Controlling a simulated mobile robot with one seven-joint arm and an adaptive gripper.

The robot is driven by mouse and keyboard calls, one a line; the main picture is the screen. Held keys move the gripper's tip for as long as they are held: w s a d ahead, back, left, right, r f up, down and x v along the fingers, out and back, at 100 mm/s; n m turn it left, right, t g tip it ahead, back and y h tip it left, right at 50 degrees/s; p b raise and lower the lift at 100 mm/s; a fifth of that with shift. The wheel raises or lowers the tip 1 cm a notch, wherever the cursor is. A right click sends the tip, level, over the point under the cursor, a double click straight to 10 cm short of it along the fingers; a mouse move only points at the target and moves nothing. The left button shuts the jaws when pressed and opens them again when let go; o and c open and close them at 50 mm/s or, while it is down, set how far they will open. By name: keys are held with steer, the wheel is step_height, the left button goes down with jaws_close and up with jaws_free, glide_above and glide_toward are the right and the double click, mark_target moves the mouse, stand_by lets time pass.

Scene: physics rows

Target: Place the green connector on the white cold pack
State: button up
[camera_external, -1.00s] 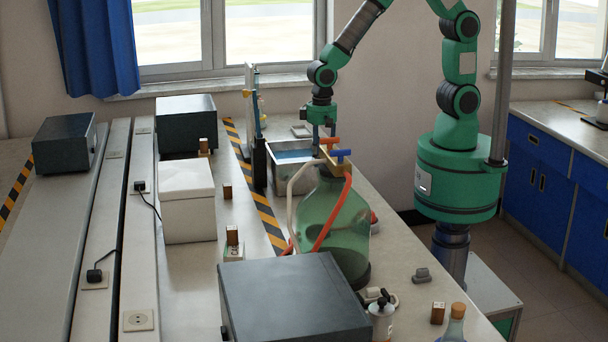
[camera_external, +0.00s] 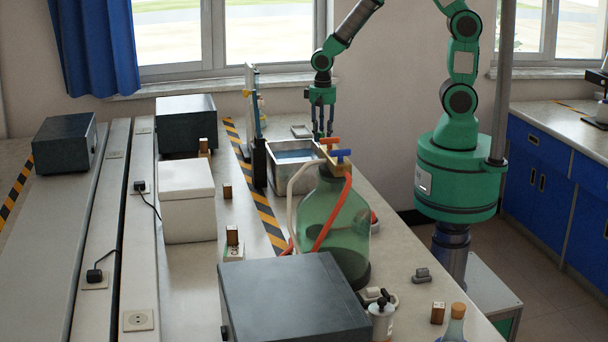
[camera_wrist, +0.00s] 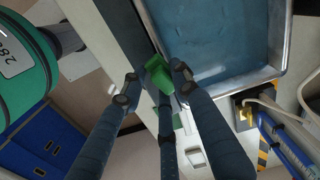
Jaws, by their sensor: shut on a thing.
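My gripper (camera_external: 323,135) hangs over the bench by the back right of a metal tray with blue liquid. In the wrist view my gripper's fingers (camera_wrist: 152,88) are closed around a small green connector (camera_wrist: 158,73), held at the fingertips. The connector is too small to make out in the external view. A second green patch (camera_wrist: 166,108) shows just below it, partly hidden by a finger. A pale flat item with a grey square (camera_wrist: 195,157) lies behind the tray; I cannot tell if it is the white cold pack.
The metal tray (camera_external: 272,179) stands below and left of my gripper. A large green bottle (camera_external: 340,225) with red and blue valves stands in front. A white box (camera_external: 187,205) and a dark upright stand (camera_external: 259,163) are to the left.

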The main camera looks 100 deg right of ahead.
steer(key=s+d+m, duration=0.4)
steer(key=s+d, duration=0.8)
steer(key=d, duration=0.1)
steer(key=f, duration=0.5)
steer(key=shift+w+d+f, duration=0.1)
steer(key=shift+w+d, duration=0.1)
steer(key=w+d, duration=0.3)
steer(key=w, duration=0.1)
steer(key=w+d+f+b, duration=0.1)
steer(key=w+d, duration=0.2)
steer(key=w, duration=0.1)
steer(key=w+d+b, duration=0.1)
steer(key=w+d, duration=0.3)
steer(key=shift+w+f, duration=0.2)
steer(key=shift+f+b, duration=0.7)
steer(key=shift+f, duration=1.1)
steer(key=shift+f, duration=0.1)
